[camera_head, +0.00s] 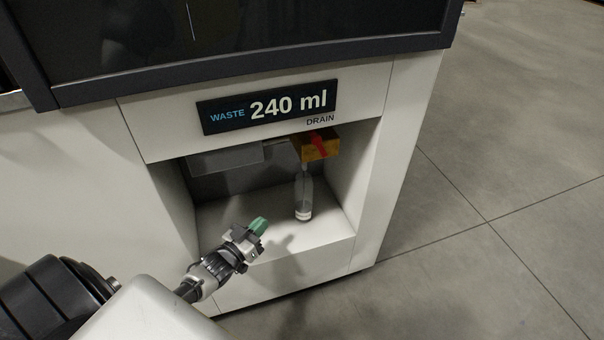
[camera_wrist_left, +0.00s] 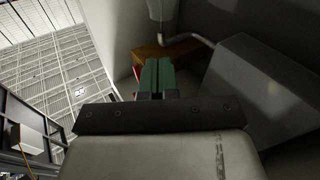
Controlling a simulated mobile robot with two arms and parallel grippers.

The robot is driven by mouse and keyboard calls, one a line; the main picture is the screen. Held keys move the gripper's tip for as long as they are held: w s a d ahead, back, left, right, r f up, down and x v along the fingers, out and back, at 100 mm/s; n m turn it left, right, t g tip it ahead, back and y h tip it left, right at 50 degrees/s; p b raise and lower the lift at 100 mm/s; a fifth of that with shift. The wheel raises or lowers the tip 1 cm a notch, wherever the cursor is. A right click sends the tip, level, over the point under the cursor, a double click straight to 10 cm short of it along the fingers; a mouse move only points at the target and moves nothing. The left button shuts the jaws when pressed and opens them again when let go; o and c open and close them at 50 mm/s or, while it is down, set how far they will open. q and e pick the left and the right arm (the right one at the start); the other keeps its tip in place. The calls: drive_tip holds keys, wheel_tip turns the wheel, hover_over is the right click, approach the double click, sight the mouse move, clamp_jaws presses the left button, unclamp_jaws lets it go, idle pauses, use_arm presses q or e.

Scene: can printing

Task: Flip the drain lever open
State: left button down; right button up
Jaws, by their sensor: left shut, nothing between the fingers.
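The red drain lever (camera_head: 319,144) sits on the brass valve block (camera_head: 329,150) below the DRAIN label, in the recess of the white machine. My left gripper (camera_head: 259,226) has green fingertips. It is shut and empty at the front of the recess, lower and to the left of the lever, apart from it in the head view. In the left wrist view the closed green fingers (camera_wrist_left: 157,76) overlap the brass block (camera_wrist_left: 152,52). A sliver of red (camera_wrist_left: 137,73) shows beside them; most of the lever is hidden there. My right gripper is not in view.
A clear bottle (camera_head: 303,200) stands on the recess floor under the valve's spout. A grey box (camera_head: 226,156) hangs at the recess's upper left, and also shows in the left wrist view (camera_wrist_left: 258,85). The display (camera_head: 266,107) reads WASTE 240 ml. Recess side walls limit room.

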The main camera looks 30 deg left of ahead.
sight(320, 146)
use_arm(q)
wheel_tip(320, 146, up, 16)
drive_tip(key=d+m+t+h+b, duration=0.1)
drive_tip(key=m+t+h+b, duration=0.45)
drive_tip(key=h, duration=0.65)
drive_tip(key=w+d+r+g+b, duration=0.1)
drive_tip(key=w+d+r+b, duration=0.1)
drive_tip(key=w+d+r, duration=0.4)
drive_tip(key=shift+w+m+y, duration=0.3)
drive_tip(key=shift+w+m, duration=0.05)
drive_tip(key=shift+w, duration=1.85)
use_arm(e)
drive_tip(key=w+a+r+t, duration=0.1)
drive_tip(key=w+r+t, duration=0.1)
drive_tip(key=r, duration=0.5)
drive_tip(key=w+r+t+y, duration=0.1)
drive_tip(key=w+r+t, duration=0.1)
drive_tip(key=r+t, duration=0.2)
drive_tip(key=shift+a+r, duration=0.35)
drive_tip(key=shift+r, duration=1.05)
use_arm(q)
drive_tip(key=shift+r+g, duration=0.15)
drive_tip(key=shift+g, duration=0.1)
